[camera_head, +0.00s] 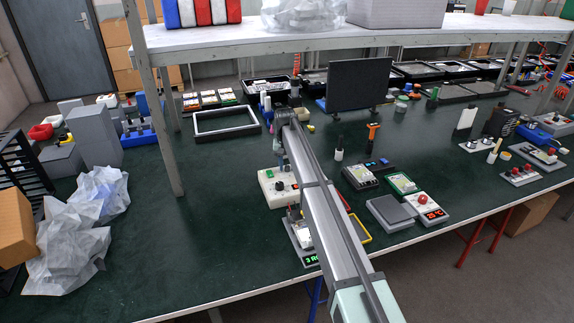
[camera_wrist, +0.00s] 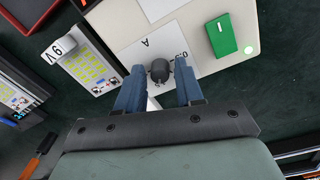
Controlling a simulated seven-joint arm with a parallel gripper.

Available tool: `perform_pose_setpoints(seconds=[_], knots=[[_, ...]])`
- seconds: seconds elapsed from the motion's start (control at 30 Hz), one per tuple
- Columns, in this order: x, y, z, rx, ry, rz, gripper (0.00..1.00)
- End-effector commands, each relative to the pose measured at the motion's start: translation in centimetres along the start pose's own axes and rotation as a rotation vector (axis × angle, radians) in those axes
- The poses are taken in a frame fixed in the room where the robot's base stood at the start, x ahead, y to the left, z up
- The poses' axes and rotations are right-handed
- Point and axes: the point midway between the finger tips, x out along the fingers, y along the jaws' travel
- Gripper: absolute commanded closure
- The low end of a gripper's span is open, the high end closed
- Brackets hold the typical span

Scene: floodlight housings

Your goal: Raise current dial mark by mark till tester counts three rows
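A cream box (camera_head: 270,199) stands mid-table, left of my arm in the head view. In the wrist view the cream box (camera_wrist: 190,22) shows a dark round dial (camera_wrist: 160,70), a pale pointer below it, and the marks "A" and "0.50". My gripper (camera_wrist: 160,84) is open, its blue fingers either side of the dial with a gap on each side. Fingertip height over the dial is unclear.
The box has a green switch (camera_wrist: 222,35) and a lit pale-green lamp (camera_wrist: 250,49). A device with yellow rows (camera_wrist: 88,68) lies left of it in the wrist view. A black screen (camera_head: 362,85) stands behind.

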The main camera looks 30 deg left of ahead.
Motion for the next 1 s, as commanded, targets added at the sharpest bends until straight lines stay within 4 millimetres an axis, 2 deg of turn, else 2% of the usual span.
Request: perform_pose_setpoints(seconds=[0.03,0.1,0.47,0.67,1.0], knots=[[0.0,0.0,0.0,0.0,0.0,0.0,0.58],[0.0,0.0,0.0,0.0,0.0,0.0,0.52],[-0.6,0.0,0.0,-0.001,0.0,0.0,0.52],[-3.5,0.0,-0.1,-0.001,0.001,-0.001,0.52],[-10.0,0.0,-0.1,-0.001,0.001,-0.001,0.52]])
